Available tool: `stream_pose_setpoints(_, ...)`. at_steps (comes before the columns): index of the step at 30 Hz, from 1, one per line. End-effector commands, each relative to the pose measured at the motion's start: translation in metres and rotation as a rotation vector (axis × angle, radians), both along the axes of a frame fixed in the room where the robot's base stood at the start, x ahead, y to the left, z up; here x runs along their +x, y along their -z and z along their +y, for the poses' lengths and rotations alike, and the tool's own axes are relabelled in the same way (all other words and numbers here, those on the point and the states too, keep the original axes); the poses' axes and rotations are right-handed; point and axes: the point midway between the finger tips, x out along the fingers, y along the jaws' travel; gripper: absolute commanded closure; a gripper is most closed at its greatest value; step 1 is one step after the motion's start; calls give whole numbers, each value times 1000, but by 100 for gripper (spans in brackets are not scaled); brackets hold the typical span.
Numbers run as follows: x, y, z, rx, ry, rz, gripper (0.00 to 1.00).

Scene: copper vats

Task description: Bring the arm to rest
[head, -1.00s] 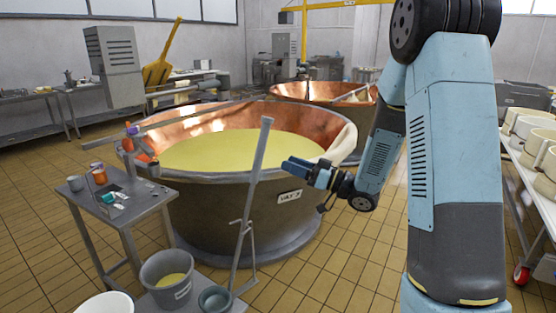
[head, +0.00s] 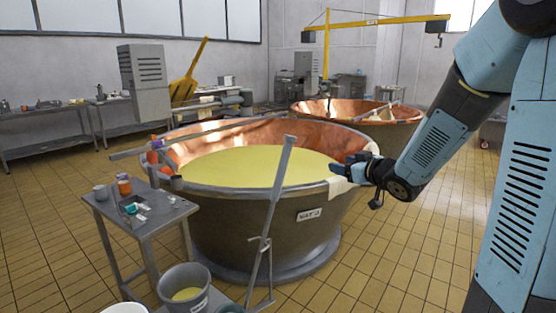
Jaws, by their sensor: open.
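My gripper (head: 342,169) is in front of the right rim of the near copper vat (head: 315,215), seen end-on and small. It looks empty, and its jaws are open. My arm comes in from the right edge, bent, with its forearm sloping down to the left toward the vat. The vat holds a pale yellow liquid (head: 255,167). A white cloth (head: 341,187) hangs over the vat's rim just below my gripper; I cannot tell whether they touch.
A grey side table (head: 150,218) with small bottles and cups stands left of the vat. A grey bucket (head: 184,290) and an upright metal stand (head: 270,225) are in front. A second copper vat (head: 385,128) is behind. The tiled floor at right is open.

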Motion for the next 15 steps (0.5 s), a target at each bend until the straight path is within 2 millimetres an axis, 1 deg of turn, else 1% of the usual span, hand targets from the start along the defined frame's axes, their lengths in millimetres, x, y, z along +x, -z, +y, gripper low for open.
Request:
stream_pose_setpoints(1,-5,-10,-7,-30,55,10,42)
stream_pose_setpoints(5,-20,-25,-29,-97,199,69,42)
stream_pose_setpoints(8,-38,-34,-45,-131,301,127,42)
stream_pose_setpoints(11,-61,-42,-58,-154,390,196,42)
stream_pose_setpoints(14,-88,-46,-67,-164,465,275,42)
stream_pose_setpoints(15,-101,-48,-70,-164,492,309,42)
